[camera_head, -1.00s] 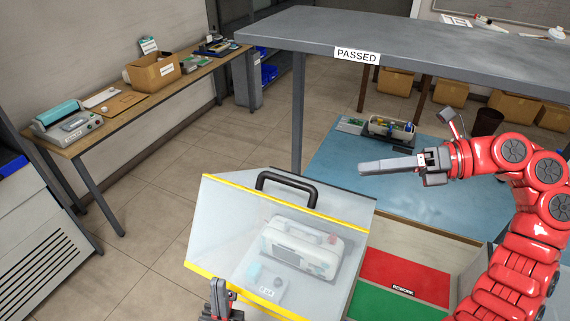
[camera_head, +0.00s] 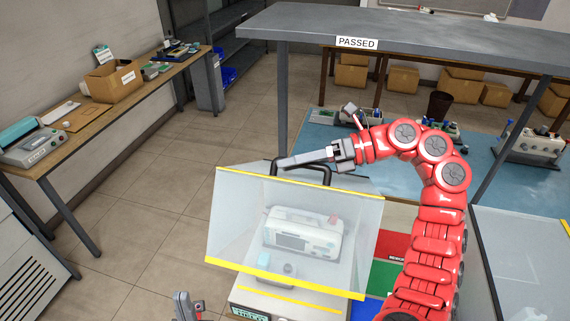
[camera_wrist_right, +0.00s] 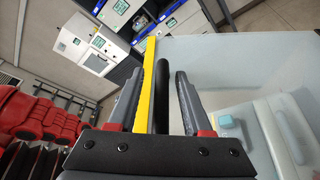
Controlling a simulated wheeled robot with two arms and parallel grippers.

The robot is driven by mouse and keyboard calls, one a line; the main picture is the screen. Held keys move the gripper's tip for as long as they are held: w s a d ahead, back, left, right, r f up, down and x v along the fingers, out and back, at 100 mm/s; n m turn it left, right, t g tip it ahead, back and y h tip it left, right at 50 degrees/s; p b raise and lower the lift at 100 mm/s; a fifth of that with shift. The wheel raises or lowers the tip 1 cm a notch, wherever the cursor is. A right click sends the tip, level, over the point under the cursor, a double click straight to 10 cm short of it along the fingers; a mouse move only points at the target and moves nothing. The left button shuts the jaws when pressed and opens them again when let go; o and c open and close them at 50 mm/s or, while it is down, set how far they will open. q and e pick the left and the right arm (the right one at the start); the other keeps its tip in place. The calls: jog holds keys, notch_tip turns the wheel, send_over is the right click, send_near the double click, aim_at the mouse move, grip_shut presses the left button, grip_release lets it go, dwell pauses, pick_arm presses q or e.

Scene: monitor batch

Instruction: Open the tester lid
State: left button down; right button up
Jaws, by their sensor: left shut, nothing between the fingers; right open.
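The tester's clear lid (camera_head: 225,215) has yellow edges and stands over a white device (camera_head: 303,234) seen through it. Its black handle (camera_head: 327,175) is on top, toward the back. My right gripper (camera_head: 281,164) reaches in from the right at the handle. In the right wrist view my right gripper (camera_wrist_right: 160,78) is open, with the black handle (camera_wrist_right: 162,95) between its fingers and a yellow lid edge (camera_wrist_right: 147,85) beside it. I cannot tell whether the fingers touch the handle. My left gripper (camera_head: 184,306) is shut and empty, low and left of the lid, partly cut off.
A grey shelf table marked PASSED (camera_head: 400,35) stands behind. A blue mat (camera_head: 390,180) holds other devices. Red (camera_head: 396,246) and green (camera_head: 385,274) mats lie right of the tester. A side bench (camera_head: 100,125) runs along the left wall.

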jog(key=shift+d, duration=0.3)
jog(key=shift+c, duration=0.3)
jog(key=shift+a, duration=0.1)
grip_shut()
dwell(0.8)
